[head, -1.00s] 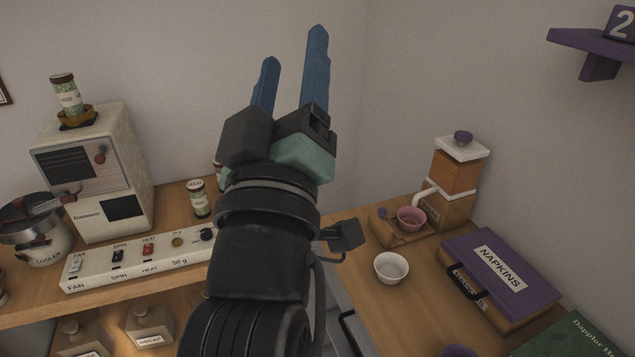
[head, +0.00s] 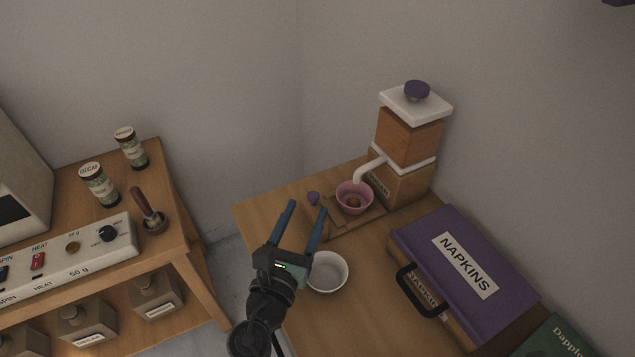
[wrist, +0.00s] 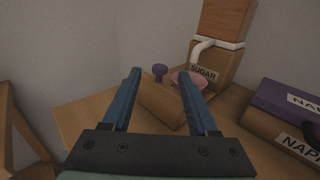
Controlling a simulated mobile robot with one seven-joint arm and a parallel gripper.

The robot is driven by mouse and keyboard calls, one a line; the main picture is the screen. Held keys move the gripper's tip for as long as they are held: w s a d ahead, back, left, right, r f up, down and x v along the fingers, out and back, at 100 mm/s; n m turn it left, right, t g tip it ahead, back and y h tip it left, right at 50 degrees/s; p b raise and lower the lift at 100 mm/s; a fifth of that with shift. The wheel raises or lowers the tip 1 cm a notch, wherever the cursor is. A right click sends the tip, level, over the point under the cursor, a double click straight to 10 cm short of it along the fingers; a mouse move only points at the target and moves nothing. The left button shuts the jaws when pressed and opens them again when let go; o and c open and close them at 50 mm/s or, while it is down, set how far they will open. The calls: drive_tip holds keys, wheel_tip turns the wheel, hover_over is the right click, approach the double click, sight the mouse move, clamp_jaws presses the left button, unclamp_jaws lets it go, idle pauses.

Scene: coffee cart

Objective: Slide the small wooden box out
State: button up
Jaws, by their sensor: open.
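A low wooden piece with a purple knob (head: 313,198) lies on the counter in front of the sugar dispenser (head: 398,170); it looks like the small wooden box (wrist: 165,104). The dispenser has a wooden body, a white spout and a "SUGAR" label in the wrist view. A pink bowl (head: 354,196) stands under the spout, and I cannot tell whether it rests on the wooden piece. My gripper (head: 307,207) is open and empty, its blue fingers pointing toward the knob and wooden piece. In the wrist view the knob (wrist: 160,70) shows between the fingertips; contact is not evident.
A white bowl (head: 327,272) stands just right of my gripper. A napkins case (head: 470,262) with a dark handle lies at the right, beside a green book (head: 553,340). Walls close off the back. A second wooden table (head: 62,178) with jars stands left, across a gap.

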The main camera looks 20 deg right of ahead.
drive_tip(key=x, duration=0.8)
drive_tip(key=shift+w+d, duration=0.2)
clamp_jaws()
idle(1.1)
